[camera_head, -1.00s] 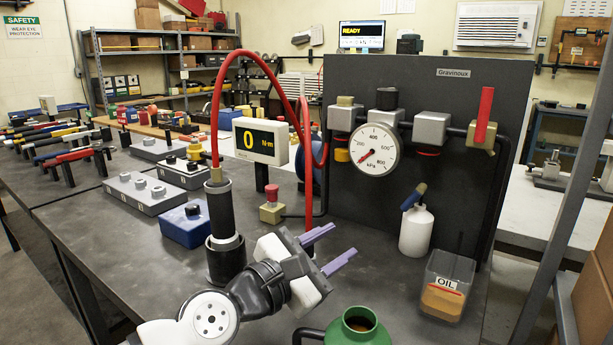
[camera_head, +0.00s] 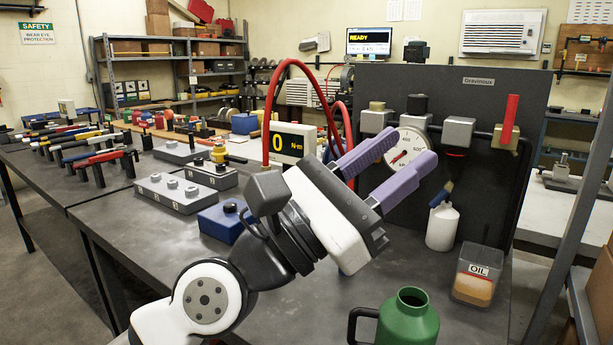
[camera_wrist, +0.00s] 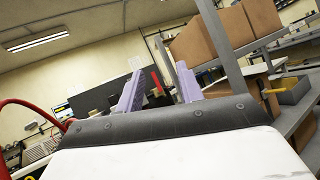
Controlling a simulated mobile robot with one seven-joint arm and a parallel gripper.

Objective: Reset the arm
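My gripper (camera_head: 398,170) is raised above the bench in the head view, in front of the dark Gravinoux panel. Its two purple fingers point up and to the right. They are spread apart with nothing between them, and they cover part of the pressure gauge (camera_head: 405,147). In the wrist view the two fingers (camera_wrist: 158,90) also stand apart, with a red lever (camera_wrist: 157,82) of the panel seen between them. My arm hides the black tool holder on the bench.
A green jug (camera_head: 410,320) stands close below my gripper at the front. An oil container (camera_head: 477,277) and a white bottle (camera_head: 442,228) stand to the right. A torque display (camera_head: 292,142) with a red hose is behind my arm. A grey upright post (camera_head: 575,215) stands at the right.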

